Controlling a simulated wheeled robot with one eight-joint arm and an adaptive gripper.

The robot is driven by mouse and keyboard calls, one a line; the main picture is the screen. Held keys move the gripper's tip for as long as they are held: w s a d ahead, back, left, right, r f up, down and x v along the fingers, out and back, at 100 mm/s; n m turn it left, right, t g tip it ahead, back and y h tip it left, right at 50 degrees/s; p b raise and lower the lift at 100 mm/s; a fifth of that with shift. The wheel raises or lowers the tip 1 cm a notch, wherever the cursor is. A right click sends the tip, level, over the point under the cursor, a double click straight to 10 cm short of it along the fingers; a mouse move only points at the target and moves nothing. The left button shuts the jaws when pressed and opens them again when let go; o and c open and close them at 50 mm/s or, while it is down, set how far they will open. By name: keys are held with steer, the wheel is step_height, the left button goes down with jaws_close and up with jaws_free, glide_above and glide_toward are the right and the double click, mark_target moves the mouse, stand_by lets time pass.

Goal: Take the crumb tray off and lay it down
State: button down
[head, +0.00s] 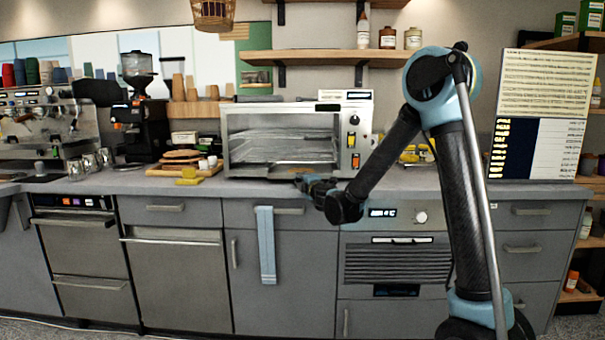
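The panini toaster (343,130) is a wide silver box with a glazed front, standing on the grey counter. Wire racks show inside it, and knobs and an orange switch sit on its right panel. My gripper (303,181) is low in front of the toaster, by its bottom edge and the counter's front edge. The gripper is small and dark here, so I cannot tell whether its fingers are open or touch anything. I cannot make out the crumb tray as a separate piece; the toaster's lower front is partly hidden by my gripper and arm.
A wooden board (165,170) with food and a yellow cloth or sponge (189,177) lie left of the toaster. Yellow items (416,155) stand to its right, partly behind my arm. A blue towel (265,240) hangs below the counter (235,188). A shelf (315,56) runs above.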

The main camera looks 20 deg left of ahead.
steer(key=s+d, duration=0.2)
steer(key=s, duration=0.7)
stand_by(1.5)
steer(key=shift+s+d, duration=0.15)
steer(key=s+d, duration=0.3)
steer(key=s, duration=1)
steer(key=shift+s, duration=0.2)
stand_by(2.4)
steer(key=shift+s+d, duration=0.15)
steer(key=shift+s+d, duration=0.1)
steer(key=shift+s, duration=0.15)
stand_by(0.3)
steer(key=shift+s, duration=0.15)
